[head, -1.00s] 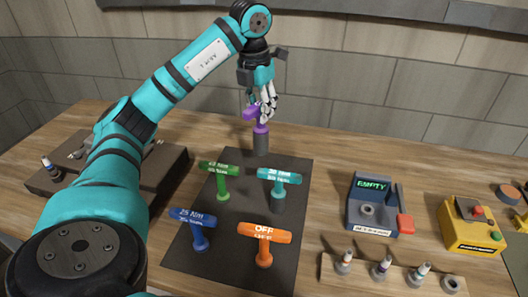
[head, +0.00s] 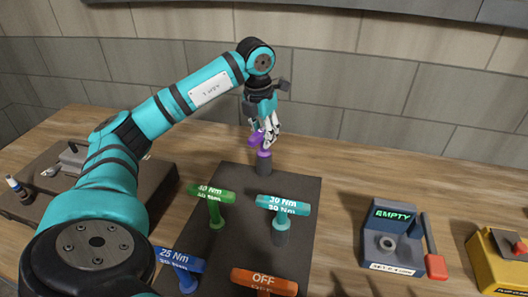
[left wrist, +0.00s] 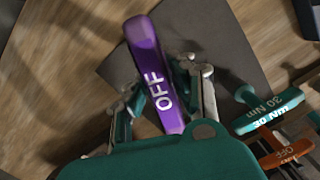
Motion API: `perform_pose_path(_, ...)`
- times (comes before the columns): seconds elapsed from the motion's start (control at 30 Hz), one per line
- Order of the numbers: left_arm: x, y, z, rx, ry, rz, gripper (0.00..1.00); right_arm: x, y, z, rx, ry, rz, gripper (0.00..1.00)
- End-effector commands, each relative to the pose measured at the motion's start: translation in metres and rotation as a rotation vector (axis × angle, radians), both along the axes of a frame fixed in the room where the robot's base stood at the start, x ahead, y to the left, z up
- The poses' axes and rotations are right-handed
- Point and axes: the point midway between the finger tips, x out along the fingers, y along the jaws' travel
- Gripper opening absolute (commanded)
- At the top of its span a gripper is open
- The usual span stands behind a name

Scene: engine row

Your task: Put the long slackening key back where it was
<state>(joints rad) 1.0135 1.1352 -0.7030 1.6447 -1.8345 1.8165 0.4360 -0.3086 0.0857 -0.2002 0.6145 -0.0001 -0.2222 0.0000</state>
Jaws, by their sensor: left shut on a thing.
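A purple T-shaped key marked OFF (head: 257,139) is in my left gripper (head: 266,137) at the back of the dark mat (head: 247,196). Its purple stem end shows above a dark grey cylinder (head: 264,166) at the mat's back edge; I cannot tell whether the two are one piece or whether it rests on the mat. In the left wrist view the purple handle (left wrist: 154,72) lies between the fingers (left wrist: 168,100) of the shut gripper. An orange OFF key (head: 264,281) stands at the mat's front. My right gripper is out of view.
Green 40 Nm (head: 212,195), teal 30 Nm (head: 282,205) and blue 25 Nm (head: 178,259) keys stand on the mat. A device reading EMPTY (head: 391,242) and a yellow box (head: 497,264) are right. A dark stepped block (head: 35,208) is left. Bare wood lies behind the mat.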

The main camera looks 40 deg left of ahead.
Motion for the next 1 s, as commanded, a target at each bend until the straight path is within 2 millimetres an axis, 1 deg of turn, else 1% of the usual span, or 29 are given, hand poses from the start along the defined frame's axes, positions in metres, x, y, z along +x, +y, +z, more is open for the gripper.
perform_pose_path(0.1,0.0,0.0,-0.014,0.001,-0.001,0.0,0.0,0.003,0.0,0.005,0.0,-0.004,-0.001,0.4)
perform_pose_path(0.23,0.0,0.0,-0.024,0.001,-0.003,0.0,0.0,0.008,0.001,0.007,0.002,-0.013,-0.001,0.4)
perform_pose_path(0.3,0.0,0.0,-0.033,0.0,-0.001,-0.001,0.0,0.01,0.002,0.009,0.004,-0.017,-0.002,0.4)
perform_pose_path(0.4,0.0,0.0,-0.046,0.0,-0.001,0.0,0.0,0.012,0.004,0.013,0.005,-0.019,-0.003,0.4)
perform_pose_path(0.5,0.0,0.0,-0.056,0.0,-0.003,0.0,0.0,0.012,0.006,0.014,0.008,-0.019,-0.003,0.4)
perform_pose_path(0.7,0.001,0.0,-0.058,0.0,-0.006,0.0,0.0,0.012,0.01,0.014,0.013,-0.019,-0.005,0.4)
perform_pose_path(0.9,0.001,0.0,-0.062,0.0,-0.005,0.0,0.0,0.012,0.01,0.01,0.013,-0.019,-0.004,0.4)
perform_pose_path(0.93,0.0,0.0,-0.063,0.0,-0.002,-0.001,0.25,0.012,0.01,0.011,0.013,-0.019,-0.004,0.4)
perform_pose_path(1.0,0.0,0.0,-0.062,0.0,-0.002,-0.001,0.34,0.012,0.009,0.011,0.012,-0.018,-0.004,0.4)
